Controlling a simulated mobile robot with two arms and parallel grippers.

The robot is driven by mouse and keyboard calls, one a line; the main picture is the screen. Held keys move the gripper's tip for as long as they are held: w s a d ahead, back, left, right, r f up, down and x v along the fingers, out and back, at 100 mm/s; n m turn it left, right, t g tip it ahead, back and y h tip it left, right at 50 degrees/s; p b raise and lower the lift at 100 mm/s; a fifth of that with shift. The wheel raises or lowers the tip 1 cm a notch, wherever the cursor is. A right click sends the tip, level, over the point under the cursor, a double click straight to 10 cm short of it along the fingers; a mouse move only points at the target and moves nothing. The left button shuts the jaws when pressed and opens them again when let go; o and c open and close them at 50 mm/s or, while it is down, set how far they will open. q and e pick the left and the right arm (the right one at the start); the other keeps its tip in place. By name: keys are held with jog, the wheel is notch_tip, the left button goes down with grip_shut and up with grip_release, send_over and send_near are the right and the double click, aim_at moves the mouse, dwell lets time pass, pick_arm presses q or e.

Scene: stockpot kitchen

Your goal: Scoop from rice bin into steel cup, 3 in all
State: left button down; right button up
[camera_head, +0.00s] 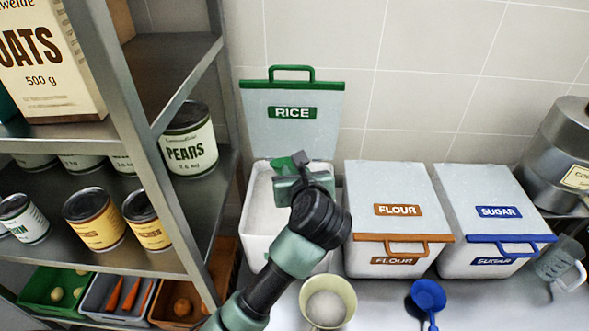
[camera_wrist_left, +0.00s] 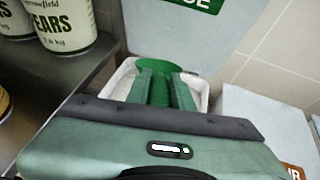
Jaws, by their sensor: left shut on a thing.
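The rice bin (camera_head: 262,224) is white, with its RICE lid (camera_head: 292,113) standing open against the wall and white rice (camera_head: 262,195) inside. It also shows behind my gripper in the left wrist view (camera_wrist_left: 201,87). My left gripper (camera_head: 300,172) is over the bin's opening, shut on a green scoop (camera_head: 281,164). In the left wrist view the scoop (camera_wrist_left: 157,52) shows between and beyond the fingers; its contents cannot be seen. A cream-coloured cup (camera_head: 313,319) with white contents stands in front of the bin; no cup that looks clearly steel shows. My right gripper is not in view.
Closed flour (camera_head: 376,184) and sugar (camera_head: 470,184) bins stand to the right. A blue scoop (camera_head: 428,295) and a clear jug (camera_head: 560,262) are on the counter. A metal shelf (camera_head: 150,120) with cans is close on the left. A steel pot (camera_head: 562,150) stands far right.

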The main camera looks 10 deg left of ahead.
pick_arm(q)
notch_tip(320, 180, down, 10)
jog(key=b, duration=0.7)
jog(key=shift+r, duration=0.1)
dwell(0.8)
dwell(0.9)
